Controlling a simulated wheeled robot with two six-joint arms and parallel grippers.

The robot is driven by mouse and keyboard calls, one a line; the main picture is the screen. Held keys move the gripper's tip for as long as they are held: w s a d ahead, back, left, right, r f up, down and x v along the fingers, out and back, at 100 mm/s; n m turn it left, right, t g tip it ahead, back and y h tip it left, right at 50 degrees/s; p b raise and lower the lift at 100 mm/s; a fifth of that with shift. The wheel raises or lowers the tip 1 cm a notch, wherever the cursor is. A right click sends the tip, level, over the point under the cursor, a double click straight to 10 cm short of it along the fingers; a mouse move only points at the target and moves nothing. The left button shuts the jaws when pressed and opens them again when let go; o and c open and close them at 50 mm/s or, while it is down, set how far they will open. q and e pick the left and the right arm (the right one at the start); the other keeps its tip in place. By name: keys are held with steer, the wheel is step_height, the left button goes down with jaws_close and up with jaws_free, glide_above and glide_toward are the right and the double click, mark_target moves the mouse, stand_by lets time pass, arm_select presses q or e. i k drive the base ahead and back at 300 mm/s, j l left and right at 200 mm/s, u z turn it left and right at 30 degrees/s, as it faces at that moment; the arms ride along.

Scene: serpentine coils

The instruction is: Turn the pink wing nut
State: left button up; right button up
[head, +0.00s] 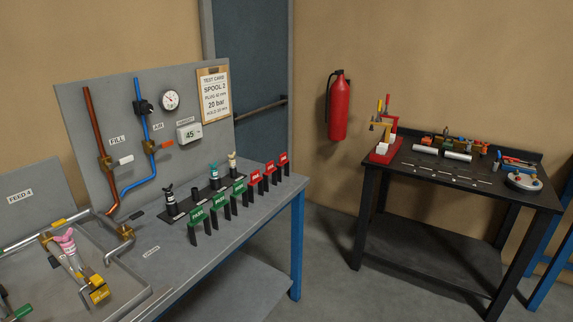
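The pink wing nut (66,240) is at the far left, on the upper end of a pale, tilted cylindrical piece (77,264) on the grey bench. Brass-coloured fittings and a yellow tag (99,294) are close to it. Neither of my grippers shows in the head view.
Pipes and valves surround the nut; an upright panel (88,125) stands behind. A black rack (185,205) holds several plugs with wing-shaped tops, beside green PASS and red signs (268,172). A black table (450,180) with tools stands right. Floor between is clear.

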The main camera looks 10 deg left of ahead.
mark_target(66, 238)
steer(key=u, duration=1.55)
